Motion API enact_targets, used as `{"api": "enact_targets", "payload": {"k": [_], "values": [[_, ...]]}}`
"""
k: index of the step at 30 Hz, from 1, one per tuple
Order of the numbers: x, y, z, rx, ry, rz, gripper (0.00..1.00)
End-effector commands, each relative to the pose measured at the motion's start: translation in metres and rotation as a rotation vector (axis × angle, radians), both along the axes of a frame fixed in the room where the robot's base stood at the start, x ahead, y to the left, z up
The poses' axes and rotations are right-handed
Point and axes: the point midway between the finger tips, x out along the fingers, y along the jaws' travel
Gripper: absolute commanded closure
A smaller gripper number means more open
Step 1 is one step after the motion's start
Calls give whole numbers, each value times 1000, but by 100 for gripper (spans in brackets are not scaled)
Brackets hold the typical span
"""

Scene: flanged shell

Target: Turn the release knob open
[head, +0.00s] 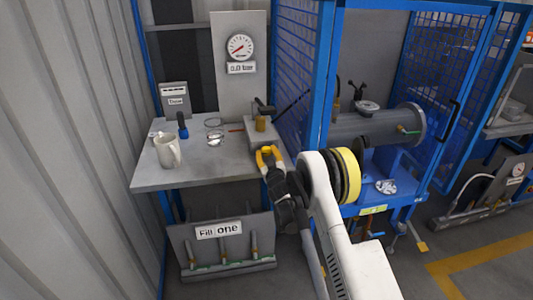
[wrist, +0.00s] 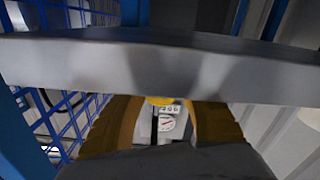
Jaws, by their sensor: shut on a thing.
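My gripper (head: 269,158) has yellow-orange fingers and is at the front right edge of the grey workbench (head: 205,171). It is shut on a small yellow knob (wrist: 160,101), which shows between the two fingers in the wrist view. In that view a grey slab crosses the picture and hides the fingertips, so the exact contact is not visible. A grey block (head: 262,138) with a brass cylinder (head: 260,124) and a dark lever stands just behind my gripper.
A gauge panel (head: 240,85) stands at the back of the bench. A white jug (head: 167,151) and a blue-topped bottle (head: 183,127) are to the left. A blue mesh cage (head: 300,65) and a flanged grey cylinder (head: 375,127) are to the right. A "Fill one" panel (head: 222,247) stands below.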

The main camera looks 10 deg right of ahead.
Motion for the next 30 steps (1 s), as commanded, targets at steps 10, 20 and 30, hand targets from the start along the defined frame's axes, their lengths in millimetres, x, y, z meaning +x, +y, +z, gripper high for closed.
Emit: {"api": "enact_targets", "payload": {"k": [10, 20, 30], "values": [[0, 0, 0, 1, 0, 0, 40], [-22, 0, 0, 2, 0, 0, 40], [-71, 0, 0, 1, 0, 0, 40]]}}
